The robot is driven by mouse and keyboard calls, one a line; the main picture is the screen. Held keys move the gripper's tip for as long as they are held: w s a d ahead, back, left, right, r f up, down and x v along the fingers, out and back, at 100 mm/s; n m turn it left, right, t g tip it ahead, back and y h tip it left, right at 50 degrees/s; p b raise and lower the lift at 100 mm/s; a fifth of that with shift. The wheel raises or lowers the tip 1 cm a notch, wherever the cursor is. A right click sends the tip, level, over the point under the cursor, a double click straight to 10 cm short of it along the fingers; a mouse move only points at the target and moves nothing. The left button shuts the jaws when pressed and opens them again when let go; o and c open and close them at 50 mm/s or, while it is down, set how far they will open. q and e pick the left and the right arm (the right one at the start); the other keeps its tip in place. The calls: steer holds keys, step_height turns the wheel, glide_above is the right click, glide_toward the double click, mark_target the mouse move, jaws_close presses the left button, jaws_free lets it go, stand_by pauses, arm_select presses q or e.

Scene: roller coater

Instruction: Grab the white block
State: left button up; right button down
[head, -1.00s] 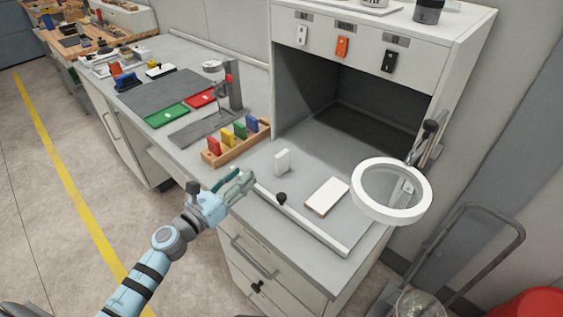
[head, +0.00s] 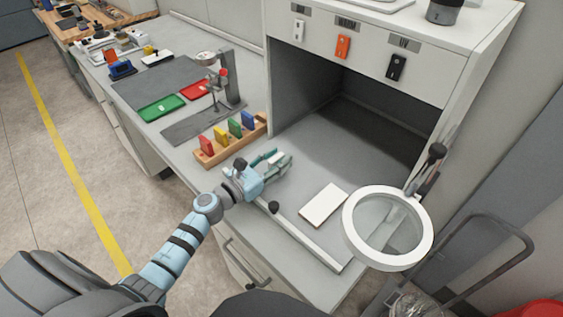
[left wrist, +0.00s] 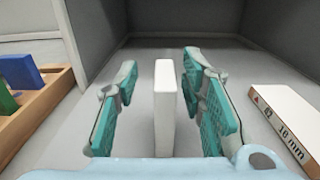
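The white block (left wrist: 165,108) stands upright on the grey bench top in the left wrist view. My left gripper (left wrist: 164,100) is open, with one teal-padded finger on each side of the block and a visible gap on both sides. In the head view my left gripper (head: 277,164) is low over the bench in front of the cabinet opening, and it hides the block there. My right gripper is not in view.
A wooden rack (head: 229,142) with coloured blocks stands just left of the gripper. A flat white labelled block (head: 323,205) lies to the right. A ring magnifier (head: 388,228) overhangs the right side. A rail (head: 300,236) runs along the front edge.

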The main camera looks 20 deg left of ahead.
arm_select(q)
steer(key=shift+c, duration=0.9)
steer(key=shift+s+d+r, duration=0.1)
steer(key=shift+s+r, duration=0.1)
steer(key=shift+s, duration=0.1)
steer(key=c, duration=0.7)
steer(key=shift+w, duration=0.1)
